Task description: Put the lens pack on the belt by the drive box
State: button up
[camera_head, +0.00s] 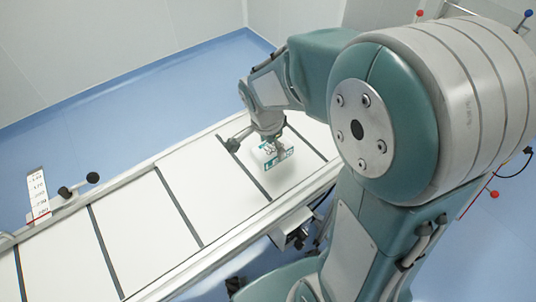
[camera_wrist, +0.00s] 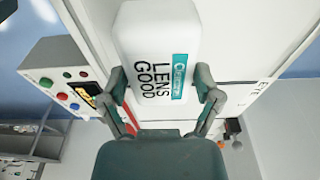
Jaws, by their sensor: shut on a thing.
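The lens pack (camera_wrist: 158,28) is a white, rounded block with black "LENS GOOD" lettering and a teal patch, seen in the wrist view. My gripper (camera_wrist: 162,88) is shut on it, one finger on each side. In the head view, my gripper (camera_head: 271,137) holds the pack (camera_head: 281,160) over the far part of the belt (camera_head: 135,220). I cannot tell whether the pack touches the belt. A pale box (camera_wrist: 62,75) with coloured buttons and a small screen stands beside the belt in the wrist view; I cannot tell whether it is the drive box.
The white belt has dark cross strips and metal side rails; its near panels are bare. A white marked plate (camera_head: 38,194) and a dark-knobbed fitting (camera_head: 78,186) stand at the far rail. A grey shelf (camera_wrist: 32,140) shows lower left in the wrist view.

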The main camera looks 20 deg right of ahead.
jog(key=shift+w+a+f, duration=0.1)
jog(key=shift+a+f, duration=0.2)
jog(key=shift+w+a+f, duration=0.1)
jog(key=shift+a+f, duration=0.05)
jog(key=shift+f, duration=1.7)
jog(key=o, duration=1)
jog(key=shift+f, duration=0.1)
